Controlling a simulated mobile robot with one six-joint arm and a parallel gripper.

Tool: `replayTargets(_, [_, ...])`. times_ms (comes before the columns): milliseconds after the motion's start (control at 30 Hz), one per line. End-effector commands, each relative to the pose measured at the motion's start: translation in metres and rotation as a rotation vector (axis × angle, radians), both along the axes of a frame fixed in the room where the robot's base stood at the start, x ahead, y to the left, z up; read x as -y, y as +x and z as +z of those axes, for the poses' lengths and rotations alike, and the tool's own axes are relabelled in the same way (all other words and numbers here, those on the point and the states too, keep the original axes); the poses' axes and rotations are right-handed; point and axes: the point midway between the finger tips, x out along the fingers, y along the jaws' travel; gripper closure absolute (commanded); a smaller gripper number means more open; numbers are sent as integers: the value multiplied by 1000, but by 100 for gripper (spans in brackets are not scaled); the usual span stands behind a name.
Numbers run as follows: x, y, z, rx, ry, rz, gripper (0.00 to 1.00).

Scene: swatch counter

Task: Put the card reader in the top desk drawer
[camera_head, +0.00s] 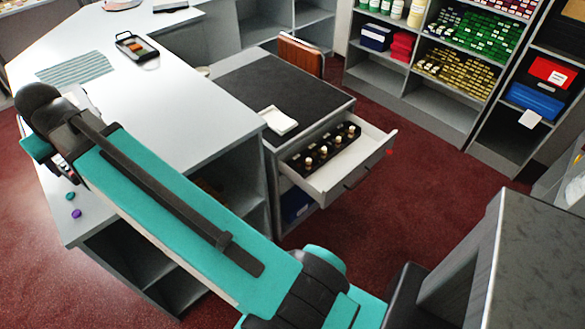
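The top desk drawer (375,158) is pulled open from the grey desk unit with the dark top (290,80). A black rack of several small bottles lies along its inside, with bare white floor in front of it. I cannot make out the card reader with certainty. A small black tray-like object with orange and white parts (137,46) lies on the white counter. My arm crosses the view to the far left. My gripper is mostly hidden behind the arm near the counter's left edge, and its fingers cannot be made out.
A white pad (279,121) lies on the desk's near edge. A striped sheet (75,66) lies on the white counter (185,100). A teal and a purple disc (76,213) lie at its near left corner. Filled shelves (440,60) stand at the back. Red carpet is clear right of the drawer.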

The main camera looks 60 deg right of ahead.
Motion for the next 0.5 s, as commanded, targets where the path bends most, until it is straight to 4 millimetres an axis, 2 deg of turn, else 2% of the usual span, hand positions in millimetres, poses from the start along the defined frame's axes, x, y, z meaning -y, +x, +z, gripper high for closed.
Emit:
replayTargets(267, [-4,1,0,1,0,6,78])
replayTargets(500, [12,6,0,1,-1,-15,78])
